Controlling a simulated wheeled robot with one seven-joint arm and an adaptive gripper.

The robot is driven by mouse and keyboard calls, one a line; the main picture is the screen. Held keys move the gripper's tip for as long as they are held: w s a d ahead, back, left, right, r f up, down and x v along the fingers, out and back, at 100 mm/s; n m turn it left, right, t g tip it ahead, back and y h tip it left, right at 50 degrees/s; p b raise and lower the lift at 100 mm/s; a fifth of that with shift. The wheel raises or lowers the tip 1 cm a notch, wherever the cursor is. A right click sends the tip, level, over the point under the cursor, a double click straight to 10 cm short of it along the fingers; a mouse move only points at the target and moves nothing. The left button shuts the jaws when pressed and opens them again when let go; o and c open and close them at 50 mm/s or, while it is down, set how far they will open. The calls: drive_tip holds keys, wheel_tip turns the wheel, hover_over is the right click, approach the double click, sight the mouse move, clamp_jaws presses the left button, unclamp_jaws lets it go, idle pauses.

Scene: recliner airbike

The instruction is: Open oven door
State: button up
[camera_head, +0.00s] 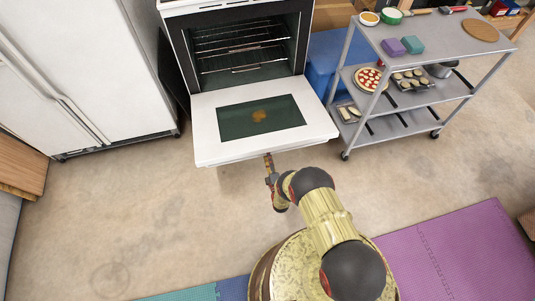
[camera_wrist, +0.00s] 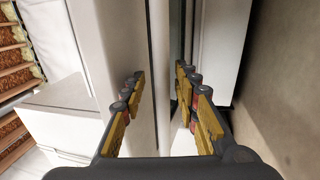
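The white oven (camera_head: 174,36) stands at the back with its cavity and racks showing. Its door (camera_head: 210,122), white with a dark window, is folded down and lies about level in front of the cavity. My gripper (camera_head: 268,158) is at the middle of the door's front edge, partly hidden by my arm. In the wrist view my gripper (camera_wrist: 160,74) has its two fingers apart, with a white upright strip (camera_wrist: 160,60) between them, seemingly the door's edge or handle. I see no clear contact on both sides.
A white refrigerator (camera_head: 85,65) stands left of the oven. A grey cart (camera_head: 430,38) with food and boxes is at the right, near a blue bin (camera_head: 325,52). Floor before the oven is clear; coloured mats (camera_head: 450,255) lie at the front.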

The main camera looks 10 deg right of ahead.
drive_tip(key=s+f, duration=0.2)
drive_tip(key=s, duration=0.8)
drive_tip(key=shift+s, duration=0.35)
drive_tip(key=shift+f, duration=0.1)
